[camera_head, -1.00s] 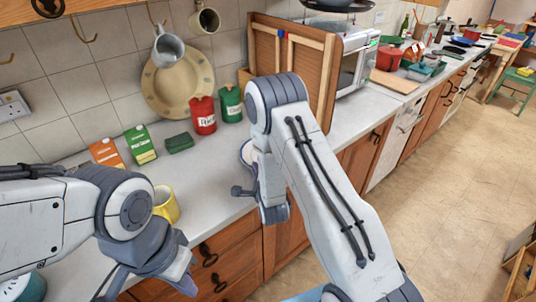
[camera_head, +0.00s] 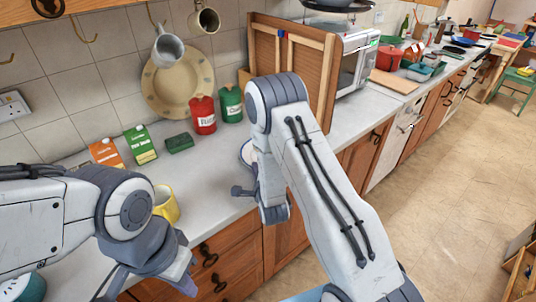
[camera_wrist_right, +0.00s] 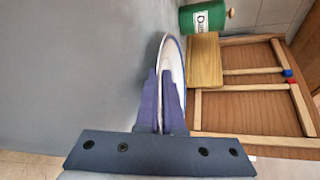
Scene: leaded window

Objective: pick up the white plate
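The white plate (camera_wrist_right: 172,62) has a blue rim and shows nearly edge-on in the right wrist view. In the head view only a piece of the plate (camera_head: 245,152) shows beside my right arm, which hides the rest. My right gripper (camera_wrist_right: 163,85) has its two fingers close together with the plate's near edge between them. My right gripper (camera_head: 243,191) is partly seen in the head view, over the counter's front edge. My left gripper (camera_head: 185,274) is at the lower left, in front of the drawers, and its opening is not clear.
A yellow mug (camera_head: 166,204), a green sponge (camera_head: 179,143), two cartons, a red canister (camera_head: 203,115) and a green canister (camera_head: 230,103) stand on the counter (camera_head: 215,165). A large beige dish (camera_head: 178,85) is at the wall. A wooden panel (camera_head: 291,70) stands behind my right arm.

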